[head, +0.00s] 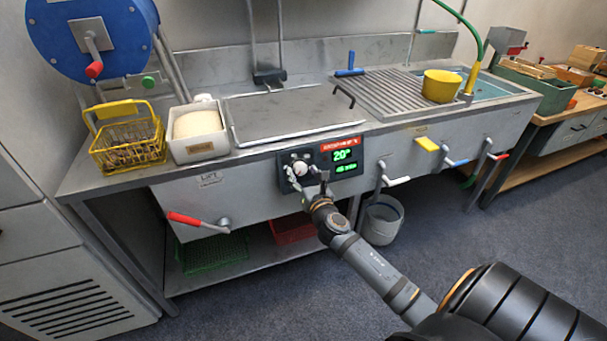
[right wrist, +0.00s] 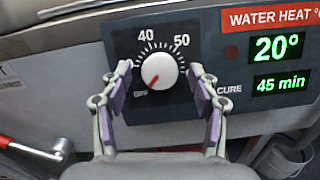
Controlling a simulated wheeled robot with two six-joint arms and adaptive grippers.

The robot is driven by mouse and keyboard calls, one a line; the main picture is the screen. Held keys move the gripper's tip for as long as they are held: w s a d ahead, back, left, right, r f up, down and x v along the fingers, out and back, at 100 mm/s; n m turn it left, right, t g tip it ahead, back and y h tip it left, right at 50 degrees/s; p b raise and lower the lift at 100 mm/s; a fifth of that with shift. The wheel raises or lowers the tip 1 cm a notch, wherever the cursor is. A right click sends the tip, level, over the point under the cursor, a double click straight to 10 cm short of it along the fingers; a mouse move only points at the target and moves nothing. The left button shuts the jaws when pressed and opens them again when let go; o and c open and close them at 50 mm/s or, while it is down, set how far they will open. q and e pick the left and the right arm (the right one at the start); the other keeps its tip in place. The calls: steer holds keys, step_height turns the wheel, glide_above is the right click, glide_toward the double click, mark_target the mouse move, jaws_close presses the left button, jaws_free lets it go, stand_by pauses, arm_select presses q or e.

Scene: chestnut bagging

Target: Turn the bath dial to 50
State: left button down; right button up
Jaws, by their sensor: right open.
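The bath dial (head: 300,167) is a white round knob on a black control panel (head: 347,170) on the front of the steel bench. In the right wrist view the dial (right wrist: 160,70) has a red pointer aimed down-left, by the OFF mark. The marks 40 and 50 stand above it, 50 to the upper right. A green display (right wrist: 277,47) reads 20° and 45 min. My right gripper (head: 307,175) is open in front of the panel. Its fingers (right wrist: 160,82) stand left and right of the dial, with gaps on both sides. My left gripper is out of view.
A red-handled lever (head: 185,219) sticks out left of the panel, and a white-handled lever (head: 396,181) to its right. A bucket (head: 382,222) stands on the floor below. A flat lid (head: 295,113) covers the bath above the panel.

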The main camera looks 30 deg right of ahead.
steer(key=c, duration=1.2)
steer(key=shift+o, duration=0.2)
steer(key=shift+m, duration=0.3)
